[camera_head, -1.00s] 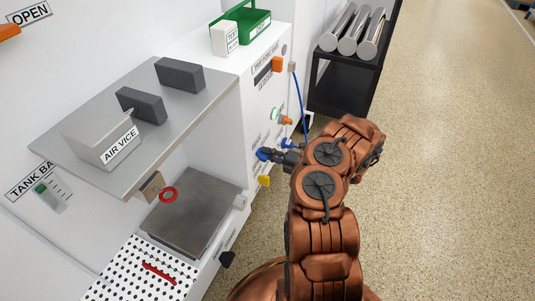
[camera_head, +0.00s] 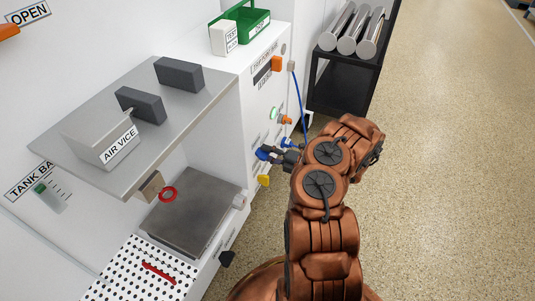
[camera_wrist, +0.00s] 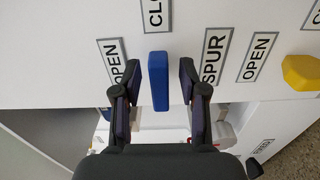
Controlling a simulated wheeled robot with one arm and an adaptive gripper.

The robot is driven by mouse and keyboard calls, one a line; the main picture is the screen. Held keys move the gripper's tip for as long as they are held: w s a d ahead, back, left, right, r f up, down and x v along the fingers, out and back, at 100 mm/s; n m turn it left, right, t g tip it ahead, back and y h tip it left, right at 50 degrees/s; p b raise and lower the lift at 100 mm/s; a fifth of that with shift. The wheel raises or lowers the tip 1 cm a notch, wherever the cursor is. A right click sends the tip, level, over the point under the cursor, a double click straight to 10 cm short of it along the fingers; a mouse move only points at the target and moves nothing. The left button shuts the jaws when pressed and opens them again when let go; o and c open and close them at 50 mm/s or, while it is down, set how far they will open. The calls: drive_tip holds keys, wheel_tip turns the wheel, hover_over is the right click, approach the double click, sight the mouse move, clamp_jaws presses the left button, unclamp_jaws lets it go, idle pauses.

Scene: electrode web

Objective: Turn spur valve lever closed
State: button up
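The blue spur valve lever (camera_wrist: 158,81) stands on the white panel between labels reading OPEN, CLO… and SPUR in the wrist view. My gripper (camera_wrist: 154,82) is open, with one dark finger on each side of the lever and a gap showing on both sides. In the head view my gripper (camera_head: 274,154) is at the panel, near blue parts. Its fingers are too small there to tell more. The lever's base is not clear.
A yellow lever (camera_head: 263,181) sits below my gripper, also at the right of the wrist view. Another blue fitting (camera_head: 288,143) and a blue hose (camera_head: 300,98) are close by. A steel shelf (camera_head: 200,101) juts out at left.

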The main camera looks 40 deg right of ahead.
drive_tip(key=v, duration=1.2)
idle(0.6)
